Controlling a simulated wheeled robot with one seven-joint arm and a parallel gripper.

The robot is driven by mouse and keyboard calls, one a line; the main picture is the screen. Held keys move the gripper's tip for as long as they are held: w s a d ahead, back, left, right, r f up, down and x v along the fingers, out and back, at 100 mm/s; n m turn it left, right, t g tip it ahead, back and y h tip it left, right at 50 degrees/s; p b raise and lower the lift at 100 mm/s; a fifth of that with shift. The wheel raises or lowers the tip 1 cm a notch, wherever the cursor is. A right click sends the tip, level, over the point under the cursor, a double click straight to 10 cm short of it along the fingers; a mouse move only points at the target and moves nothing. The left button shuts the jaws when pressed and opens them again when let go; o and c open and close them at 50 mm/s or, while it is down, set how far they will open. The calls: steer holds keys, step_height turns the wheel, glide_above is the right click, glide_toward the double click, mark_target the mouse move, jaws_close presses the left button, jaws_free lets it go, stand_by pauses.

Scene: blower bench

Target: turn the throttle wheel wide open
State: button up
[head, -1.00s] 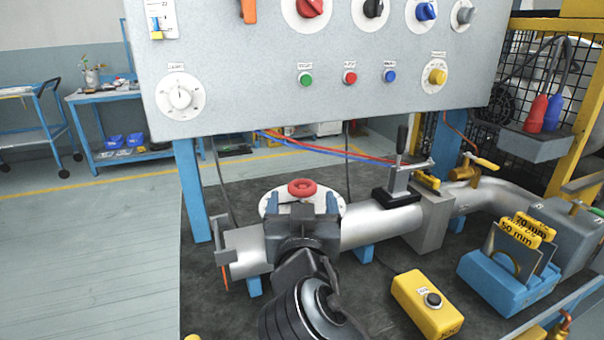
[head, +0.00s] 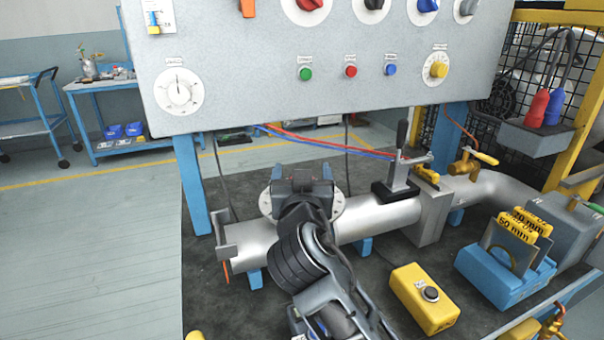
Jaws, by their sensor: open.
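The red throttle wheel is hidden in the head view behind my gripper. Its white round dial plate (head: 338,206) shows on both sides of the gripper, on top of the silver pipe (head: 376,221). My gripper (head: 302,172) is over the dial plate, with its two fingers apart on the left and right, where the wheel was seen. The fingertips point away from the camera, and I cannot tell whether they touch the wheel.
A lever clamp (head: 400,165) stands on the pipe to the right. A yellow button box (head: 424,298) and a blue plate holder (head: 505,277) are at the front right. The grey control panel (head: 320,100) overhangs behind. Dark bench top is clear at front left.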

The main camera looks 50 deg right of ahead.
steer(key=c, duration=1)
steer(key=shift+o, duration=0.2)
steer(key=shift+p, duration=0.35)
